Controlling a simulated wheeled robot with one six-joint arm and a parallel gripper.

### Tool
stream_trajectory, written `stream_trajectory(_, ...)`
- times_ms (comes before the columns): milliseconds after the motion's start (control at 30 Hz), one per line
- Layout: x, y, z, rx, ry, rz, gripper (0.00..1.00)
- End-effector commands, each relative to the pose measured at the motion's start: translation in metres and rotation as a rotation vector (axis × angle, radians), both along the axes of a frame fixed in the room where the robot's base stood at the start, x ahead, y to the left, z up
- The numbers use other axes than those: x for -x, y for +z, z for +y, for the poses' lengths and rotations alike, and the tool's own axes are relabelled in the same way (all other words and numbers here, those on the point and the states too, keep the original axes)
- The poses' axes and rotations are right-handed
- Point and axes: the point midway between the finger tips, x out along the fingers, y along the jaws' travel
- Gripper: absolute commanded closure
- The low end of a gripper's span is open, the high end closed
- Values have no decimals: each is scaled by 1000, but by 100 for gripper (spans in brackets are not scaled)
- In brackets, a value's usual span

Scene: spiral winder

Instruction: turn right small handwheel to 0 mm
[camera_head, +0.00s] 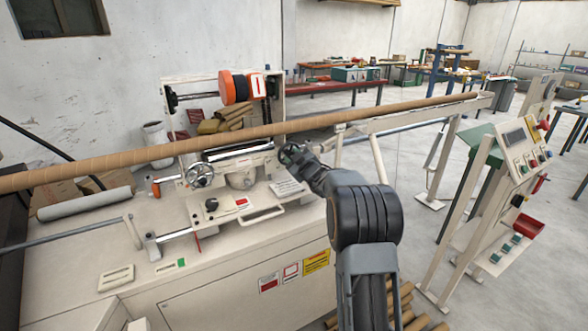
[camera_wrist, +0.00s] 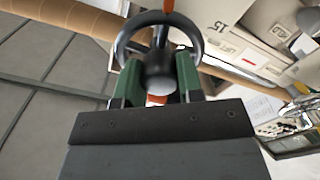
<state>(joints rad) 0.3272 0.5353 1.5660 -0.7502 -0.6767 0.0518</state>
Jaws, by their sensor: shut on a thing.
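The right small handwheel (camera_head: 289,152) is a dark ring on the right side of the winder's carriage, just under the long brown tube. In the wrist view its black rim and rounded hub (camera_wrist: 158,66) face me. My gripper (camera_wrist: 160,82) has its two green-sided fingers on either side of the hub, inside the lower part of the rim, and is shut on the handwheel. In the head view my gripper (camera_head: 300,160) reaches it from the lower right, and my wrist covers part of it. I cannot read the handwheel's position in mm.
The long brown tube (camera_head: 330,125) runs across close above the handwheel. A second handwheel (camera_head: 200,174) sits to the left on the carriage. A control panel (camera_head: 522,146) stands to the right. Open floor lies between the machine and the panel.

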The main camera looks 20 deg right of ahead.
Motion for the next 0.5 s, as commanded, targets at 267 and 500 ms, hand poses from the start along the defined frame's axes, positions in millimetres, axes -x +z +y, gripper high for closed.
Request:
stream_trajectory(267, 0, -6, 0, 263, 0, -32, 89)
stream_trajectory(500, 0, -4, 0, 474, 0, -54, 89)
